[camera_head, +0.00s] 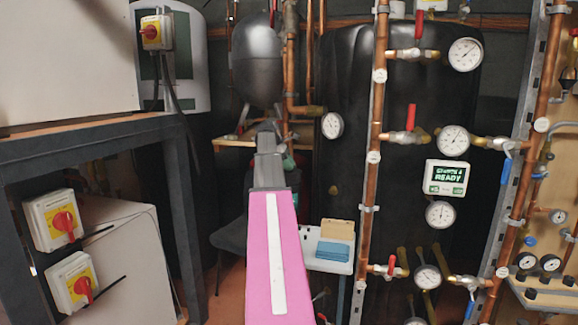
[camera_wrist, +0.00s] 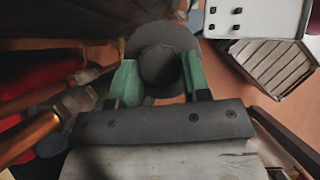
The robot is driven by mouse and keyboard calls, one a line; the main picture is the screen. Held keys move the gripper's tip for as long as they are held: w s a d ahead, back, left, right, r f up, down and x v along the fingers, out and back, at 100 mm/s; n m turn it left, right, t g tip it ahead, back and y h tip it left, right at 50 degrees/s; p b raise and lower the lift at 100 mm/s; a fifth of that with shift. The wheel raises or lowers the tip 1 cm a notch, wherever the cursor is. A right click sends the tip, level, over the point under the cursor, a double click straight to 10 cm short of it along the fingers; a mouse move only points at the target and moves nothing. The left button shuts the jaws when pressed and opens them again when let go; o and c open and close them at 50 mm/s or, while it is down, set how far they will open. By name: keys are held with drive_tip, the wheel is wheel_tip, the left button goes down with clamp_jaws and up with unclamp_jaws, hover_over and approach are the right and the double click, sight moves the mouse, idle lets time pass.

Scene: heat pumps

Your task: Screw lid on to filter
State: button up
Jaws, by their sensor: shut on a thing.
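My gripper (camera_wrist: 160,68) shows in the wrist view with its two green fingers on either side of a dark grey round thing, which looks like the lid (camera_wrist: 160,42). The fingers are shut on it. It has a wide grey rim and a darker round middle. What lies beyond it is mostly hidden. In the head view my arm hides most of the gripper, and only a bit of green shows past its end. I cannot make out the filter for certain in either view.
Copper pipes (camera_head: 375,120) with gauges and red-handled valves stand to the right. A grey tank (camera_head: 257,60) is behind my arm. A dark frame (camera_head: 95,130) stands at the left. A white tray (camera_head: 312,236) with a blue item is right of my arm.

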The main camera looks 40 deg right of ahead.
drive_tip(key=o, duration=1.1)
